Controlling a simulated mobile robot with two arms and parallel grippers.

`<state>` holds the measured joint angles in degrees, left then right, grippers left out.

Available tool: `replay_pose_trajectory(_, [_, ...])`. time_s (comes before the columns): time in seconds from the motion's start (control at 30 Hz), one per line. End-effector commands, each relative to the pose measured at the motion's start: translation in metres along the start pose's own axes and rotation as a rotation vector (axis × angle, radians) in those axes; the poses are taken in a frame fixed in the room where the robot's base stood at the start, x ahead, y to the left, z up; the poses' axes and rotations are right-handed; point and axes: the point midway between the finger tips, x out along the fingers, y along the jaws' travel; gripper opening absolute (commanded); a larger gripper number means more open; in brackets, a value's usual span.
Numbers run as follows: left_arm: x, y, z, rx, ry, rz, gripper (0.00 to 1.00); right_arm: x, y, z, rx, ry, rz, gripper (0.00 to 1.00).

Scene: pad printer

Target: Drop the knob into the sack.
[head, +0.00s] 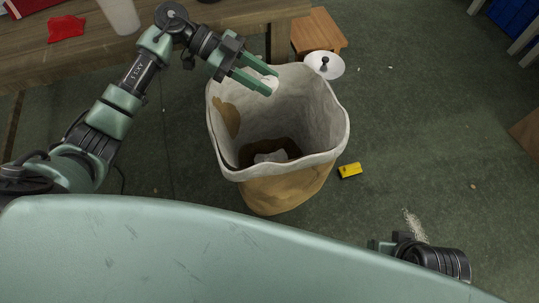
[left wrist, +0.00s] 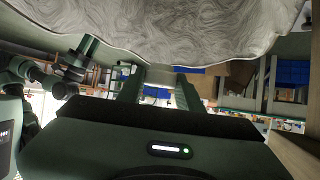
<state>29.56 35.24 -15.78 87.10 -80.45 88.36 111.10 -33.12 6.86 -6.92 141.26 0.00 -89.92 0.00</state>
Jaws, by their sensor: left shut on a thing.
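The sack (head: 281,190) is a tan, open-topped bag with a pale grey lining, standing on the floor at the centre of the head view. Its pale wall also fills the top of the left wrist view (left wrist: 200,30). My left gripper (head: 264,83) is over the sack's far left rim, its green fingers shut on a small whitish thing, which I take as the knob (head: 271,80). The fingers hide part of it. A pale scrap (head: 270,157) lies in the sack's bottom. My right gripper (head: 380,246) shows only partly at the lower right; its fingers cannot be made out.
A wooden bench (head: 165,40) stands at the upper left with a red cloth (head: 67,27) and a pale cup (head: 120,15). A wooden box (head: 318,30) and a white round lid (head: 325,66) are behind the sack. A yellow block (head: 350,170) lies right of it. Floor at right is mostly clear.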

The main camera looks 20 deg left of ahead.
Motion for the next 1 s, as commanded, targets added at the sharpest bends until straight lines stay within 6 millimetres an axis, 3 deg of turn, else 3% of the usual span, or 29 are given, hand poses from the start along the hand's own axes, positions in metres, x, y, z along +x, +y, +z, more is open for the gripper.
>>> replay_pose_trajectory(0.3, [0.000, 0.000, 0.001, 0.001, 0.000, 0.000, 0.00, -0.003, 0.000, 0.001, 0.000, 0.001, 0.001, 0.36])
replay_pose_trajectory(0.33, [0.000, 0.000, 0.001, 0.001, 0.000, 0.000, 0.38, -0.003, 0.000, 0.001, 0.000, 0.001, 0.001, 0.36])
replay_pose_trajectory(0.4, [0.000, 0.000, 0.001, 0.000, 0.000, 0.000, 0.58, -0.002, 0.000, 0.001, 0.000, 0.001, 0.001, 0.36])
replay_pose_trajectory(0.43, [0.000, 0.000, 0.001, 0.000, 0.000, 0.000, 0.61, -0.002, 0.000, 0.001, 0.000, 0.001, 0.001, 0.36])
replay_pose_trajectory(0.77, [0.000, 0.000, 0.000, 0.001, 0.000, 0.000, 0.61, -0.003, 0.000, 0.001, 0.000, 0.001, 0.001, 0.36])
replay_pose_trajectory(1.0, [-0.017, -0.001, -0.030, 0.004, -0.002, -0.003, 0.61, -0.014, 0.001, -0.003, 0.000, 0.001, 0.001, 0.36])
